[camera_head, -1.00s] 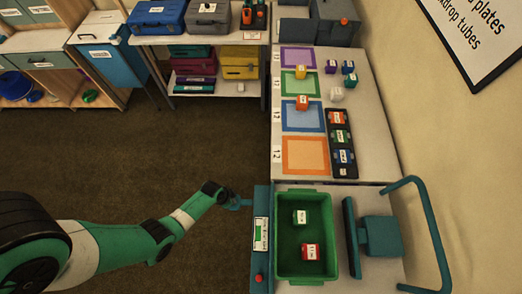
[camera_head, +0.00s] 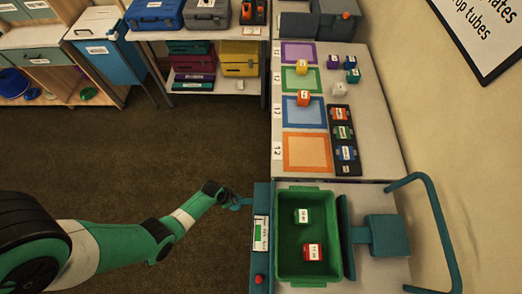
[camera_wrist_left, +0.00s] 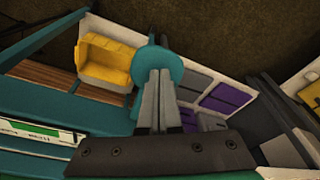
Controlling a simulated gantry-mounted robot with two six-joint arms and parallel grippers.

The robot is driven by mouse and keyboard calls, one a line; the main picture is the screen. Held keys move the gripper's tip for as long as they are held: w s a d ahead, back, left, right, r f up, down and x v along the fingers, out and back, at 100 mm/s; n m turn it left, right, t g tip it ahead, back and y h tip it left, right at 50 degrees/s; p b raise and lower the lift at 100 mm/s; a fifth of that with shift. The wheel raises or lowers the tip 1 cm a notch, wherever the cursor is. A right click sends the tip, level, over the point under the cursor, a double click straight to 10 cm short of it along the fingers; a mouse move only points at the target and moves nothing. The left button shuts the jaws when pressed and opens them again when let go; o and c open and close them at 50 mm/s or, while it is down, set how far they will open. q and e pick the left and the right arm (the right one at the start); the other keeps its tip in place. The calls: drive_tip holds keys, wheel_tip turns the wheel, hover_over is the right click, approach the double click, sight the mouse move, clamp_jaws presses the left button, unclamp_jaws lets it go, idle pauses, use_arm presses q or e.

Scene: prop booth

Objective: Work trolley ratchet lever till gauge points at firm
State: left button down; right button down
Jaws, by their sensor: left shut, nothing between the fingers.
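The trolley's gauge (camera_head: 261,233) is a white strip with a green section on the teal left wall; its pointer is too small to read. A teal ratchet lever (camera_head: 240,202) sticks out left of that wall, and its round end (camera_wrist_left: 158,60) shows in the left wrist view. My left gripper (camera_head: 230,199) is shut and empty at the lever's end; its fingertips overlap the round end in the wrist view, though contact is unclear. A green tray (camera_head: 278,215) stands between the wall and a teal pad (camera_head: 347,238). My right gripper is out of view.
The tray holds a green block (camera_head: 302,215) and a red block (camera_head: 313,252). A red knob (camera_head: 258,279) sits below the gauge. A teal handle bar (camera_head: 440,235) rises at the right. A table with coloured squares (camera_head: 306,152) adjoins the trolley.

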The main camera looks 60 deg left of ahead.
use_arm(q)
wheel_tip(320, 180, up, 9)
drive_tip(key=p, duration=0.7)
drive_tip(key=shift+f+p, duration=0.2)
drive_tip(key=shift+p, duration=0.2)
drive_tip(key=shift+r, duration=0.1)
idle(0.6)
wheel_tip(320, 180, down, 4)
drive_tip(key=b, duration=0.2)
drive_tip(key=shift+r+b, duration=0.1)
drive_tip(key=shift+b, duration=0.3)
idle(0.3)
idle(1.8)
